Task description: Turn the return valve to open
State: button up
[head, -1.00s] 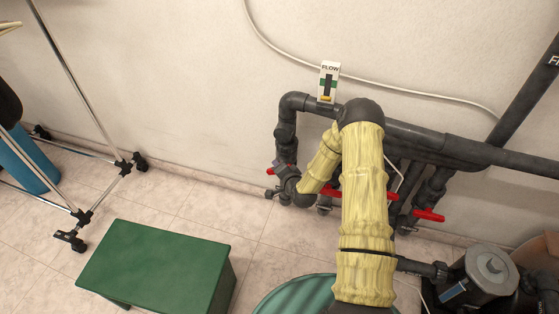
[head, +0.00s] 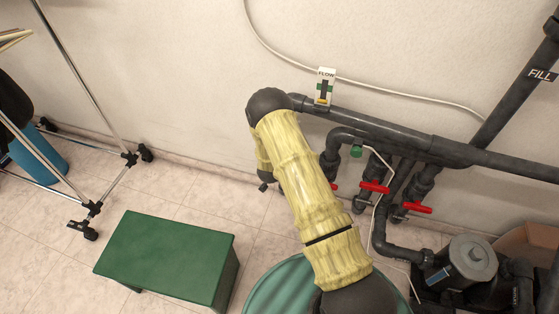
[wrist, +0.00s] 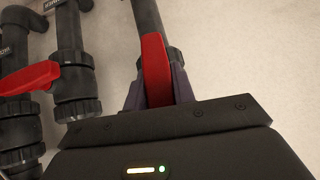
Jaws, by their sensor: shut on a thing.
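In the wrist view a red valve handle (wrist: 155,72) stands between the two dark fingers of my gripper (wrist: 158,92), which is shut on it. The handle points roughly along its grey pipe (wrist: 147,15). No label for this valve is readable. In the head view my yellow-sleeved arm covers this leftmost valve and my gripper.
Two other valves have red handles, the middle one (head: 375,187) and the right one (head: 417,207). In the wrist view a neighbouring red handle (wrist: 30,78) lies across its pipe. A flow gauge (head: 325,87) is on the wall. A green bench (head: 165,255) stands at left.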

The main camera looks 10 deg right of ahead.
jog(key=shift+s+f+n+h, duration=0.1)
jog(key=shift+n+h, duration=0.2)
jog(key=shift+h, duration=0.1)
jog(key=o, duration=1)
jog(key=p+v, duration=0.1)
jog(key=v, duration=0.4)
jog(key=p+v, duration=0.1)
jog(key=v, duration=0.5)
jog(key=p+v, duration=0.1)
jog(key=v, duration=0.5)
jog(key=shift+a+r+p, duration=0.1)
jog(key=shift+r+p, duration=0.3)
jog(key=shift+w, duration=0.2)
